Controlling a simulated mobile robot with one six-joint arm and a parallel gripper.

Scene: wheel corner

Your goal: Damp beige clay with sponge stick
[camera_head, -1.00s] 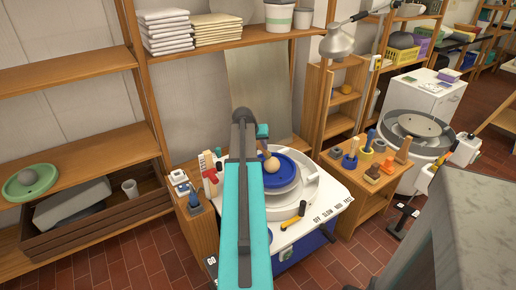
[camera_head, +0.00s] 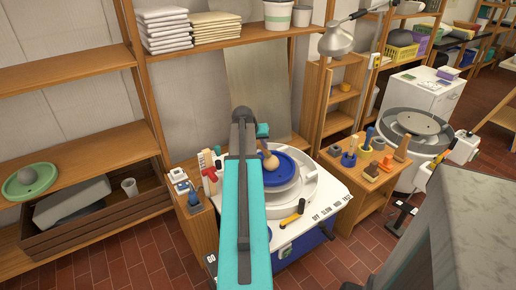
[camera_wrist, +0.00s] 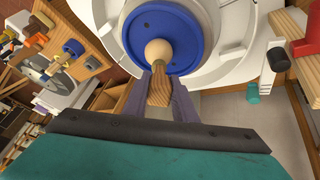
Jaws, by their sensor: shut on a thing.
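A round beige ball, seemingly the beige clay (camera_head: 271,163), shows over the blue disc (camera_head: 288,172) of the potter's wheel. In the wrist view the ball (camera_wrist: 158,52) lies in front of the disc (camera_wrist: 190,40). My gripper (camera_wrist: 160,92) is shut on the wooden handle of a stick, seemingly the sponge stick (camera_wrist: 159,92). The stick points at the ball, and its far end meets the ball's outline. I cannot tell whether they touch. The sponge tip is not distinct. In the head view my arm hides most of the gripper.
A red-handled tool (camera_head: 210,175) stands left of the wheel. A wooden side table (camera_head: 359,192) with several pots and tools stands to the right. A grey counter (camera_head: 470,225) fills the lower right.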

